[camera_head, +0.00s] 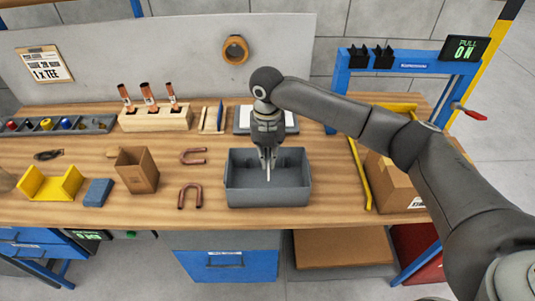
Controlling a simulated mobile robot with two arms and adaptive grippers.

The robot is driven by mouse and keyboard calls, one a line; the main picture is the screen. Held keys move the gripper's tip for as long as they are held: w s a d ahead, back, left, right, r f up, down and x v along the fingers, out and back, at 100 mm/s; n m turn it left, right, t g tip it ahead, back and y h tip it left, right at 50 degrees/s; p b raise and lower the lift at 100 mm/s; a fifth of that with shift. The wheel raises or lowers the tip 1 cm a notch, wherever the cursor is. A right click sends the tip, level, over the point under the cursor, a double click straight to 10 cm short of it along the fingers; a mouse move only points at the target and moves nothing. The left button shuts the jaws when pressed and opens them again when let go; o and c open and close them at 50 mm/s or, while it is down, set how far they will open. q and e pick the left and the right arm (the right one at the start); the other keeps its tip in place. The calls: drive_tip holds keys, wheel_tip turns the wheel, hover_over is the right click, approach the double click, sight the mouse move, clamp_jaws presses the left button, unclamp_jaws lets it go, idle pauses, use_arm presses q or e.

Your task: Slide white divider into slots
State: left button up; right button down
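The grey bin (268,198) stands on the workbench near its front edge, open side up. Dark marks show on its inner back wall, but the slots are too small to make out. My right gripper (268,158) points down over the middle of the bin, its fingers close together. A thin white upright strip, the white divider seen edge-on (268,173), shows between and below the fingertips, inside the bin's outline. Whether it sits in slots or touches the floor cannot be told. My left gripper is not in view.
Two copper U-bends (190,196) lie left of the bin, beside a brown box (137,170). A wooden tube rack (155,118) and a grey tray (243,127) stand behind. A yellow bar (361,180) and a cardboard box (391,184) are at the right.

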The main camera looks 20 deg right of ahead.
drive_tip(key=shift+r, duration=0.1)
wheel_tip(320, 180, down, 5)
drive_tip(key=shift+r+b, duration=0.2)
drive_tip(key=shift+b, duration=0.65)
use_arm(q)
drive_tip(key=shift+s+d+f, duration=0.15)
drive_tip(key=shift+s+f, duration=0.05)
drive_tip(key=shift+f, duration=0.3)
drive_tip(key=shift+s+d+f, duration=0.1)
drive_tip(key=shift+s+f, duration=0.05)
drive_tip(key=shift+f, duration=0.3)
use_arm(e)
drive_tip(key=shift+w+a+f, duration=0.1)
drive_tip(key=shift+f, duration=0.65)
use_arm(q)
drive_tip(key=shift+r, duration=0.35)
use_arm(e)
drive_tip(key=shift+r, duration=0.1)
use_arm(q)
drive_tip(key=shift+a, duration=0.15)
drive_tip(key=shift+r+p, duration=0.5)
drive_tip(key=shift+p, duration=0.15)
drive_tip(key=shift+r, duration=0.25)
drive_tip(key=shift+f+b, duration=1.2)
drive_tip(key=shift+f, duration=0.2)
use_arm(e)
drive_tip(key=shift+f, duration=3.1)
